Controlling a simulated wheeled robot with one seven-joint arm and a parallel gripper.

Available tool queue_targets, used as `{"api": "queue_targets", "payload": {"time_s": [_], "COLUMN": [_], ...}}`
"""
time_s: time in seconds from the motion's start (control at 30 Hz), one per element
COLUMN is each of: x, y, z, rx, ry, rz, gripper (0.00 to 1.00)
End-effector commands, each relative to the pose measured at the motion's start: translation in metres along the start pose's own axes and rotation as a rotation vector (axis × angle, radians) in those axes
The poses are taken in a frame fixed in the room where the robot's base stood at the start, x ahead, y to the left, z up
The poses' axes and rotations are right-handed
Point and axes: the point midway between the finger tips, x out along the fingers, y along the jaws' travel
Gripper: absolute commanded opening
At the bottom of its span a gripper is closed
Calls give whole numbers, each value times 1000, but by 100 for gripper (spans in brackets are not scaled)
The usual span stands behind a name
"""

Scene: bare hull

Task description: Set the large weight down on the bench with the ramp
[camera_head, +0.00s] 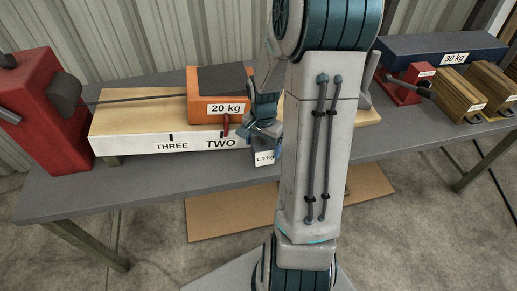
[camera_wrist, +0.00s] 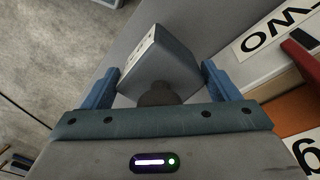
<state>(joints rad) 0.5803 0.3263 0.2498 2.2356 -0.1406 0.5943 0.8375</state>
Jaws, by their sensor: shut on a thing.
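The weight (camera_head: 264,158) is a grey block with a white label, whose print I cannot read surely. My gripper (camera_head: 262,138) is shut on it, just in front of the ramp's face marked TWO. In the wrist view the grey block (camera_wrist: 172,62) sits between the blue fingers, which hold it by its dark knob (camera_wrist: 158,94). The grey bench (camera_head: 150,188) carries the wooden ramp (camera_head: 130,128). I cannot tell whether the weight touches the bench top. My arm hides the right part of the ramp.
An orange 20 kg block (camera_head: 203,110) sits on the ramp, with a rod or cable running to a red machine (camera_head: 35,115) at the left. At the right stand a blue 30 kg block (camera_head: 425,50), a red device (camera_head: 402,88) and wooden blocks (camera_head: 455,95). The bench's front-left strip is clear.

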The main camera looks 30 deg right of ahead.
Motion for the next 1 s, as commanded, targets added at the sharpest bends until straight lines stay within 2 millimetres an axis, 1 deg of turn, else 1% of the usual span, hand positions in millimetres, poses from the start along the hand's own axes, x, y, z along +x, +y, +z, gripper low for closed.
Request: {"api": "queue_targets", "payload": {"time_s": [0.03,0.13,0.43,0.57,0.6,0.63,0.67,0.87,1.0], "x": [6,13,15,19,19,18,18,18,12], "y": [0,0,0,0,0,0,0,0,0], "z": [0,0,-1,-1,0,0,0,0,-1], "rx": [0,0,0,0,1,1,1,1,1], "ry": [0,2,3,3,1,1,1,1,2], "rz": [0,-1,-2,-2,0,0,0,0,-1], "gripper": [24,24,24,24,87,96,100,100,100]}}
